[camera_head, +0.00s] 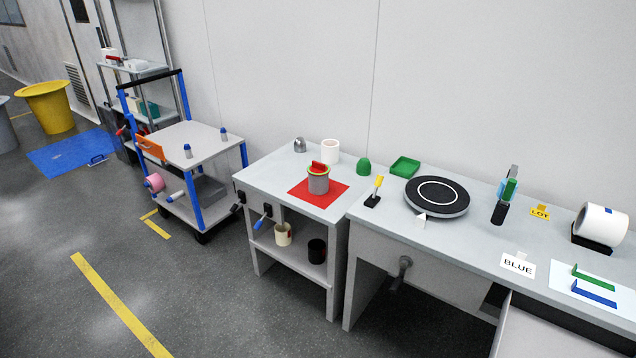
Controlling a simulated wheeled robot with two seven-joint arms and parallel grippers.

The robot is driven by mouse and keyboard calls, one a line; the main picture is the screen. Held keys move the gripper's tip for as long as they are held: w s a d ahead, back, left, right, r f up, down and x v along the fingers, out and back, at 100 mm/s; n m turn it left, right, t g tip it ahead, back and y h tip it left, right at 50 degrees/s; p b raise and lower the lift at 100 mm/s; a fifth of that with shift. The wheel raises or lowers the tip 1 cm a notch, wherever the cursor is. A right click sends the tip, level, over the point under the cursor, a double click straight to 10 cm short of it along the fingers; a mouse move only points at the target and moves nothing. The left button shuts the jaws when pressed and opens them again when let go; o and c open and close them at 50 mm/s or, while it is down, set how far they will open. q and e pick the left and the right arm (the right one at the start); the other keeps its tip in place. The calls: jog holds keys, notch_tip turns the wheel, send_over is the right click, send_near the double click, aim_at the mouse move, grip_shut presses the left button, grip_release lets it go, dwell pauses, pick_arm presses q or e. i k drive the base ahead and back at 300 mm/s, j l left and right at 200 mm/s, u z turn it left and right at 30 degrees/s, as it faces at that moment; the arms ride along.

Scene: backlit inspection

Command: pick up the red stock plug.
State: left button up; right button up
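The cylinder stands upright on a red mat (335,196) on the small grey table in the middle of the head view. I cannot tell how deep the red piece sits in the cylinder. Neither of my grippers shows in this view.
A white cup (330,150), a grey dome (299,145) and a green dome (363,167) stand behind the mat. To the right, a longer bench holds a black turntable (437,212) and a green tray (405,166). A blue-posted cart (190,134) stands left.

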aim_at(316, 168)
jog(key=u, duration=0.5)
jog(key=i+j+u, duration=0.2)
jog(key=u, duration=0.3)
jog(key=i+u, duration=0.5)
jog(key=i, duration=2.5)
jog(key=i+j+z, duration=0.15)
jog(key=i, duration=0.7)
jog(key=i+z, duration=0.2)
jog(key=z, duration=1.5)
